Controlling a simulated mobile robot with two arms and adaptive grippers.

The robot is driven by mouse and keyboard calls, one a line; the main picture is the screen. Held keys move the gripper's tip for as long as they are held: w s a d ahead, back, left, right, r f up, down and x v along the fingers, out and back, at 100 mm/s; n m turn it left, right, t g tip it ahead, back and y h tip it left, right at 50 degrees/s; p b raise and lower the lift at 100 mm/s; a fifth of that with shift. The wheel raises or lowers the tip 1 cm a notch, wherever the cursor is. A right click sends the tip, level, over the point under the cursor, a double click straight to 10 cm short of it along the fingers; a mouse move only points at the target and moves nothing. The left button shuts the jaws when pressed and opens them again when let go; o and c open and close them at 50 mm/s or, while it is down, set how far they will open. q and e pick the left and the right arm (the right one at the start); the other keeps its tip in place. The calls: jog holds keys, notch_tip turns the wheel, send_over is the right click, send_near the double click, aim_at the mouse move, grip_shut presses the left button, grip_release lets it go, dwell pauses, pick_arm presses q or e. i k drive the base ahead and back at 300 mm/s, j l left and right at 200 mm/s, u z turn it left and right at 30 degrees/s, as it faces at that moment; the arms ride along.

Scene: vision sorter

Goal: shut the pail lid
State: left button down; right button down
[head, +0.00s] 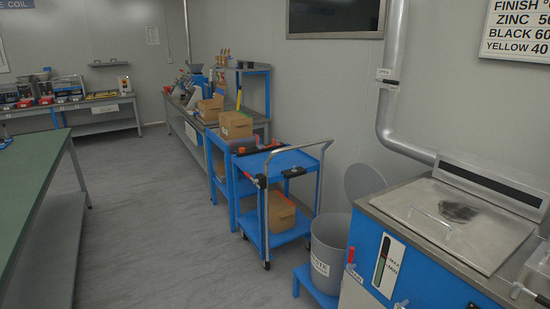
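A grey pail (334,240) with a white label, apparently reading WASTE, stands on a low blue stand at the lower middle right. Its round grey lid (362,180) is open, standing up behind the pail's right side near the wall. The lower right part of the lid is hidden behind the blue and steel machine. The pail's mouth is uncovered; its contents cannot be made out. Neither of my grippers shows in the head view.
A blue cart (287,161) with a cardboard box on its lower shelf stands left of the pail. The machine (400,268) with a steel top is close on the right. A green-topped bench (25,165) is at the left. The grey floor (160,230) between is clear.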

aim_at(361, 180)
jog(key=i+u, duration=0.5)
jog(key=i, duration=1.25)
